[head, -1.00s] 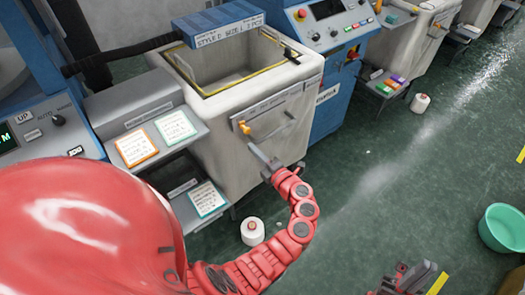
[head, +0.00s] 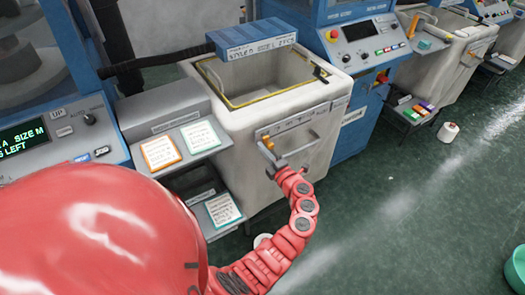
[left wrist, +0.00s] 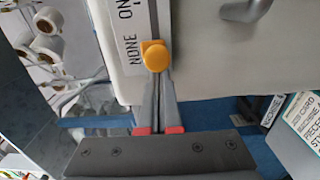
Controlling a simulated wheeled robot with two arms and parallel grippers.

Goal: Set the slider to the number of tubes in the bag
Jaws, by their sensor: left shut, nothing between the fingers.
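The slider is an orange knob (head: 267,143) at the left end of a label strip (head: 291,121) on the front of a pale bin-like bag (head: 235,125). In the left wrist view the knob (left wrist: 155,57) sits beside the word NONE, with the start of another word, ON, further along. My left gripper (head: 273,157) is at the knob. In the left wrist view its fingers (left wrist: 160,82) are together with nothing between them, tips right at the knob; whether they touch is unclear. The bag is open at the top, and I see no tubes in its visible part.
A blue box (head: 252,36) with a size label lies across the bag's back rim. A metal handle (head: 300,145) is just right of the knob. Cards (head: 160,152) lie on the shelf at left. A green tub (head: 516,268) stands on the floor at right.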

